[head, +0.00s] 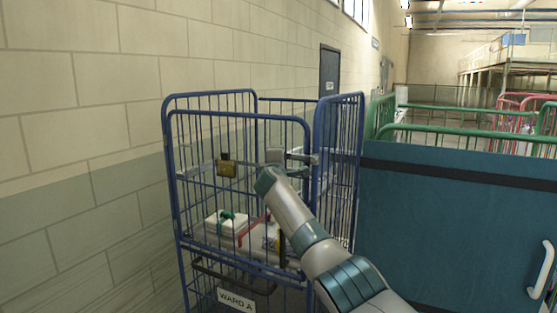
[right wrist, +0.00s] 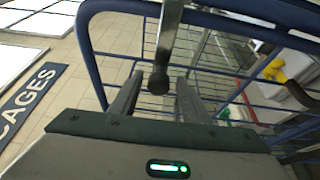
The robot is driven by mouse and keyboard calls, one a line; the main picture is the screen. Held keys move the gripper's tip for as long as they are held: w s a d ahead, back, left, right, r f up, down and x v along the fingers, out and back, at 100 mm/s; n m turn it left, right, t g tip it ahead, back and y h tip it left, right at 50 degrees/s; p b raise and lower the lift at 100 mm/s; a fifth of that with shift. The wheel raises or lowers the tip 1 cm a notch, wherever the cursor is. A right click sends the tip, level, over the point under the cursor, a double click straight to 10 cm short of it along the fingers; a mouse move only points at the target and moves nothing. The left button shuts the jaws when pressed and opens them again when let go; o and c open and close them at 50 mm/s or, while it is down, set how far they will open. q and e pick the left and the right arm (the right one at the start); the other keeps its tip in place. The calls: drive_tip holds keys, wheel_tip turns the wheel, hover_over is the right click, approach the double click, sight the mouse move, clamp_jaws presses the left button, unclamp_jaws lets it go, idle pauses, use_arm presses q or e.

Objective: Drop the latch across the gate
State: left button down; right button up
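A blue wire cage (head: 240,117) stands by the wall. A grey metal bar with a rounded end, apparently the latch (right wrist: 161,60), hangs down between the fingertips, with a gap on each side. In the head view I cannot clearly tell the latch from the gripper. My left gripper is not in view.
A white box with a green strap (head: 226,222) lies inside the cage, above a WARD A sign (head: 236,298). A blue mesh panel (head: 339,150) stands at the cage's right. A teal panel (head: 450,225) with a white handle fills the right side. The block wall (head: 80,120) is close on the left.

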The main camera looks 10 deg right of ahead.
drive_tip(key=shift+s+a, duration=0.1)
drive_tip(key=shift+s, duration=0.15)
drive_tip(key=b+v, duration=0.8)
drive_tip(key=v, duration=0.8)
drive_tip(key=shift+s, duration=0.45)
drive_tip(key=shift+f, duration=0.1)
